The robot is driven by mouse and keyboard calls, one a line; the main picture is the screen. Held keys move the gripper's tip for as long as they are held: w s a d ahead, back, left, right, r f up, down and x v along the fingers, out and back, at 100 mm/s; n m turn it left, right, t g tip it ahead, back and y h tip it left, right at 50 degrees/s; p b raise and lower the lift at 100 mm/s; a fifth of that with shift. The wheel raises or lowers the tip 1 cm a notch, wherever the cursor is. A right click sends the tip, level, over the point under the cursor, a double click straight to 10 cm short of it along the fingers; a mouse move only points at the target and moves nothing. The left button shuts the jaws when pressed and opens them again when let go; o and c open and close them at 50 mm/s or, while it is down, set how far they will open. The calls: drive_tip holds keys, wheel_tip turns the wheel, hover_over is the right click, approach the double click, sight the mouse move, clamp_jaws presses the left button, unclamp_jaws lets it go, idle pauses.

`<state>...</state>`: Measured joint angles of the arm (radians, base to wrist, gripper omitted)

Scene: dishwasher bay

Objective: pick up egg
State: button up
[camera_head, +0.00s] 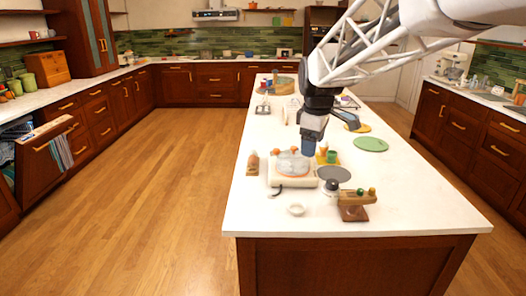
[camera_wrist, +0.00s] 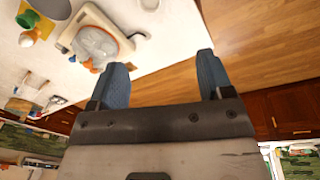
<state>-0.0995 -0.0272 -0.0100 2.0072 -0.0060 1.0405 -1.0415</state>
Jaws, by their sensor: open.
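I cannot make out an egg for certain in either view. My gripper (camera_head: 308,150) is above the white island, close behind the white appliance with a clear bowl (camera_head: 292,164). In the wrist view my gripper (camera_wrist: 160,62) has its two blue fingers wide apart, with nothing between them. There the bowl (camera_wrist: 95,46) lies beyond the left finger, with orange bits at its edge. A small pale rounded object (camera_wrist: 26,40) sits by a yellow item at the upper left; it is too small to identify.
A dishwasher (camera_head: 38,165) stands open at the far left.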

drive_tip(key=w+a+f+n, duration=0.2)
drive_tip(key=w+a+n, duration=0.15)
drive_tip(key=w, duration=0.65)
drive_tip(key=n+g, duration=0.2)
drive_tip(key=n, duration=1.2)
hover_over(253, 159)
drive_tip(key=w, duration=0.1)
drive_tip(key=shift+m, duration=0.25)
wheel_tip(253, 159, down, 17)
drive_tip(key=shift+f, duration=0.1)
drive_tip(key=shift+w+a+f, duration=0.2)
drive_tip(key=shift+w+a, duration=0.05)
drive_tip(key=shift+w, duration=0.05)
drive_tip(key=shift+f, duration=1.35)
drive_tip(key=shift+d+f, duration=0.2)
drive_tip(key=shift+f, duration=2.4)
